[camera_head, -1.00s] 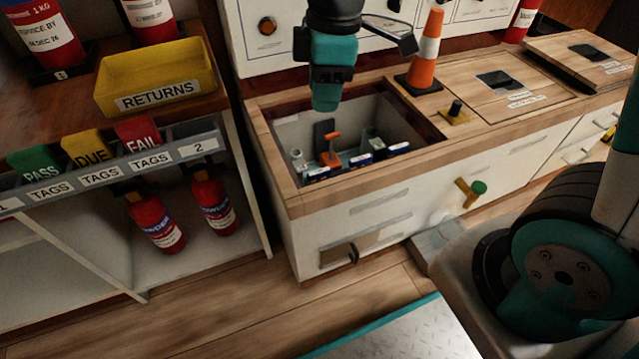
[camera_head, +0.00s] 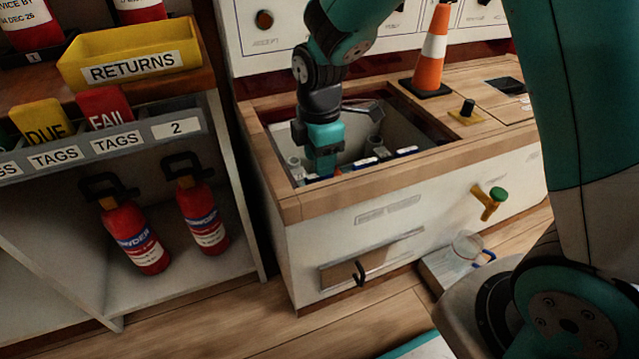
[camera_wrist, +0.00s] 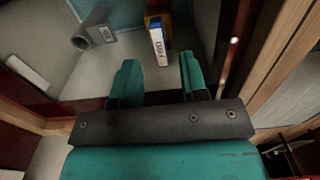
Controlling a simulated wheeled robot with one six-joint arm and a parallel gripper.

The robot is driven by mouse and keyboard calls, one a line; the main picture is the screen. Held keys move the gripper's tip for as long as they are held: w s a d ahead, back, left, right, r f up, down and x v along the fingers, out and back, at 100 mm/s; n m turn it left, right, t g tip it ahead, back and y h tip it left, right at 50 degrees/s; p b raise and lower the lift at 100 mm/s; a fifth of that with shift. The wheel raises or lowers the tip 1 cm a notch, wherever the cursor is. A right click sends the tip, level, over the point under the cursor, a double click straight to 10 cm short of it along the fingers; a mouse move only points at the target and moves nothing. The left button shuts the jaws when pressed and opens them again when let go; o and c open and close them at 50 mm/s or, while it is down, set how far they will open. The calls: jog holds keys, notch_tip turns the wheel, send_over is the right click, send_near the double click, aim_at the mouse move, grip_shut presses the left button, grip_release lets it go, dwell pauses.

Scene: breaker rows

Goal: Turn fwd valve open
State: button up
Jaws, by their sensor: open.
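My gripper (camera_head: 324,165) reaches down into an open sunken box in the wooden counter, its jaws low inside. In the wrist view my gripper (camera_wrist: 158,74) is open, with two teal fingers apart and nothing between them. A small block with a white and blue label (camera_wrist: 158,42), which seems to read FWD, lies just beyond the gap between the fingertips. An orange-brown part (camera_wrist: 154,14) shows beside it at the top edge. The orange lever seen earlier in the box is hidden behind my gripper in the head view. Whether the valve is open cannot be told.
The box's wooden rim (camera_head: 390,178) surrounds my gripper closely. A grey cylindrical fitting (camera_wrist: 94,32) is left of the label. An orange cone (camera_head: 432,55) stands on the counter. A green-knobbed yellow tap (camera_head: 490,201) juts from the front. A yellow RETURNS tray (camera_head: 130,52) is at left.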

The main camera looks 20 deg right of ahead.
jog(key=shift+f+b, duration=0.75)
jog(key=shift+f, duration=1.15)
grip_shut()
